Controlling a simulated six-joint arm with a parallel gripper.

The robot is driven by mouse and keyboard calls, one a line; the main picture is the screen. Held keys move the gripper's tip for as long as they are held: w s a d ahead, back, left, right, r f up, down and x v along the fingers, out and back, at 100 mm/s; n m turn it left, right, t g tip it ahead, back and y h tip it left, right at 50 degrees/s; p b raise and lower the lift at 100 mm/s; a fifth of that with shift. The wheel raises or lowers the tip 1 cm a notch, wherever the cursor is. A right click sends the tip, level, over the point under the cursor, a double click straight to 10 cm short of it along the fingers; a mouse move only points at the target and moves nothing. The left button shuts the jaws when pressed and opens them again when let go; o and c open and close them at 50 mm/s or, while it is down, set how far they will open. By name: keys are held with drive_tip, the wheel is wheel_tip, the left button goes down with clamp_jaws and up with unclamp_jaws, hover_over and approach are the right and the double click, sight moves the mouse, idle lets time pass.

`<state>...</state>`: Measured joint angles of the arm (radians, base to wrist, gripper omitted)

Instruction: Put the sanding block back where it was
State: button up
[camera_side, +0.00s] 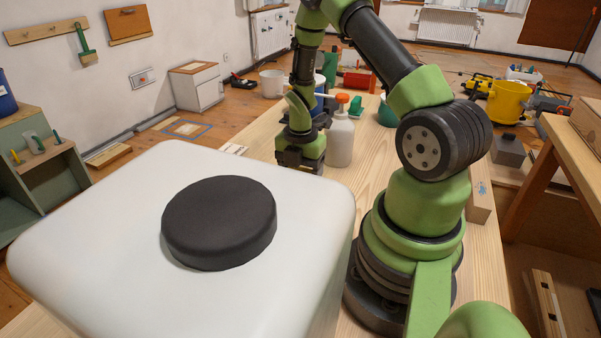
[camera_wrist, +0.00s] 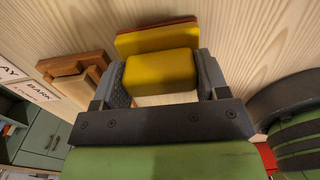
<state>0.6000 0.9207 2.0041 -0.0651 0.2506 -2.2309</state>
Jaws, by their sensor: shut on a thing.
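My gripper (camera_wrist: 160,82) is shut on the yellow sanding block (camera_wrist: 160,70) in the wrist view, with one dark finger pad on each side of it. A second yellow face with a red-brown edge (camera_wrist: 157,40) shows just beyond the held part; I cannot tell whether it is all one piece. In the side view my gripper (camera_side: 300,165) points down low over the wooden table, left of the white spray bottle (camera_side: 340,138). The sanding block is hidden there. I cannot tell whether it touches the table (camera_wrist: 225,30).
A brown wooden piece with a pale block (camera_wrist: 75,80) lies left in the wrist view, near white label cards (camera_wrist: 35,90). A large white container with a black lid (camera_side: 218,222) fills the side view's foreground. A teal bowl (camera_side: 387,112) stands behind the bottle.

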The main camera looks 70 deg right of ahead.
drive_tip(key=shift+f, duration=0.15)
drive_tip(key=o, duration=0.9)
drive_tip(key=a+r+m+t, duration=0.1)
drive_tip(key=a+r+m, duration=0.1)
drive_tip(key=r, duration=0.7)
drive_tip(key=a+r+m+t, duration=0.1)
drive_tip(key=a+r+m, duration=0.1)
drive_tip(key=r, duration=0.7)
drive_tip(key=s+a+r+m+t, duration=0.1)
drive_tip(key=s+a+r+m, duration=0.2)
drive_tip(key=a+m, duration=0.2)
drive_tip(key=s+a+r+m+t+y, duration=0.1)
drive_tip(key=s+a+r+m+t, duration=0.1)
drive_tip(key=m, duration=0.5)
drive_tip(key=s+a+r+m+t+y, duration=0.1)
drive_tip(key=s+a+r+m, duration=0.3)
drive_tip(key=a, duration=0.4)
drive_tip(key=shift+s+r+m+t, duration=0.2)
drive_tip(key=shift+r+m+t, duration=0.4)
drive_tip(key=shift+r+m, duration=0.3)
drive_tip(key=shift+f, duration=0.1)
